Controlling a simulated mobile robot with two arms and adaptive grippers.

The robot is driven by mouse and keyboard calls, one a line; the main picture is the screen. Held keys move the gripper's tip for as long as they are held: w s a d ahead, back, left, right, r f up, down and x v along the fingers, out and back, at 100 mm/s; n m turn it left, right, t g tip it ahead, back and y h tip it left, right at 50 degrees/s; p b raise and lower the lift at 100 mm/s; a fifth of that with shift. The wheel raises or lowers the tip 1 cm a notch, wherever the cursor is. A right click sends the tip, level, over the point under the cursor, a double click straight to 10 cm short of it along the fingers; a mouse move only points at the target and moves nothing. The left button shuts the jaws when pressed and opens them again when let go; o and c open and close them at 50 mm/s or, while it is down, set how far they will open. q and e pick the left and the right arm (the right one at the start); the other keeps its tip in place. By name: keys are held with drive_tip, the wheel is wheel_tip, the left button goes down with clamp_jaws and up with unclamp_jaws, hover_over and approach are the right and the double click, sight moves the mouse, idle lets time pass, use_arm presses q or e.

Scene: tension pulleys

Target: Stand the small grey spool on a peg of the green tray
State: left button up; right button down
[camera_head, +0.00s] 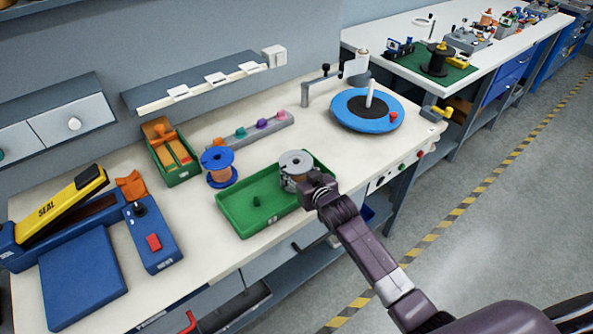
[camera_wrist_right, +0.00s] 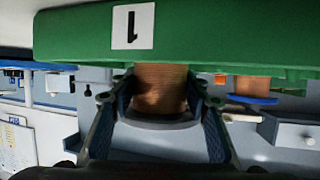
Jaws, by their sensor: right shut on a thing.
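The small grey spool (camera_head: 293,161) has a grey flange and copper-coloured winding. It is upright at the right end of the green tray (camera_head: 233,222). My right gripper (camera_head: 308,187) reaches in from the lower right and is shut on the spool. In the right wrist view, which looks upside down, the fingers (camera_wrist_right: 158,105) flank the copper winding (camera_wrist_right: 160,86), close to the green tray wall (camera_wrist_right: 220,35). The spool's underside is hidden, so I cannot tell whether a peg is inside it. My left gripper is not in view.
A blue-flanged copper spool (camera_head: 218,164) stands just behind the tray. A small green box (camera_head: 172,155), a rack with coloured knobs (camera_head: 250,130) and a blue turntable (camera_head: 350,118) stand farther back. A sealer (camera_head: 60,215) and blue control box (camera_head: 152,236) are at left.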

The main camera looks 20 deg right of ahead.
drive_tip(key=shift+s+f, duration=0.15)
drive_tip(key=shift+f, duration=0.25)
drive_tip(key=c, duration=1.5)
unclamp_jaws()
drive_tip(key=o, duration=0.5)
drive_tip(key=shift+r, duration=0.1)
drive_tip(key=v, duration=1.2)
drive_tip(key=shift+r, duration=0.1)
